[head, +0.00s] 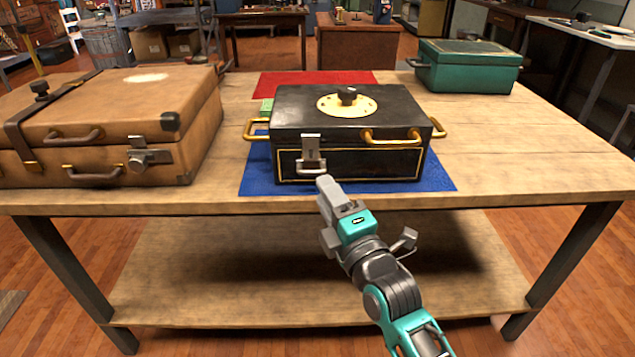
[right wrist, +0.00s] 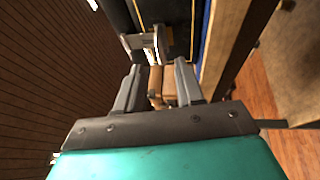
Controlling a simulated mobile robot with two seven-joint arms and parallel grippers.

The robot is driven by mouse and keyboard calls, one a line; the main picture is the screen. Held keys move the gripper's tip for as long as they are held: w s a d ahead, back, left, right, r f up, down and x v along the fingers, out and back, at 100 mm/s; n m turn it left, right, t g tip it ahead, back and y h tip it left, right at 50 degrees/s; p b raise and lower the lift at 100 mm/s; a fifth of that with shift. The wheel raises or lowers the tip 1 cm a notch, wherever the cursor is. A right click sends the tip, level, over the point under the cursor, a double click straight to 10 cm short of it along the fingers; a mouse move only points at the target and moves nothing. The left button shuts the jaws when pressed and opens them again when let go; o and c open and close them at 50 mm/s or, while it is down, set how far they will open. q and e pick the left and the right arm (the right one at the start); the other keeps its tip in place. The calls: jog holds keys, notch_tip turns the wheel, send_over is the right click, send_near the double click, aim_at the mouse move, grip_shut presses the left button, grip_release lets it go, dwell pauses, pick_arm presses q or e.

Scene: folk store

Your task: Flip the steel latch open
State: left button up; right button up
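The steel latch (head: 311,152) is on the front left of a black metal box (head: 350,165) with brass handles. A metal loop hangs at its lower end, close to the box front. My right gripper (head: 328,205) is just in front of and below the latch, at the table's front edge. In the right wrist view its two fingers (right wrist: 158,78) are apart with nothing held between them. The latch (right wrist: 147,42) shows just beyond the fingertips there; I cannot tell whether they touch it. My left gripper is not in view.
The box stands on a blue mat (head: 260,178) on a wooden table (head: 520,165). A brown suitcase (head: 100,130) with its own latch stands at left. A green box (head: 470,68) stands at the back right, and a red mat (head: 300,82) lies behind. The table's right side is clear.

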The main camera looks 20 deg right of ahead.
aim_at(313, 174)
jog(key=shift+w+a+r+b, duration=0.15)
jog(key=shift+w+r, duration=0.05)
jog(key=shift+w, duration=0.95)
jog(key=shift+w+a+r+b, duration=0.15)
jog(key=shift+w, duration=0.95)
jog(key=shift+c, duration=0.5)
grip_shut()
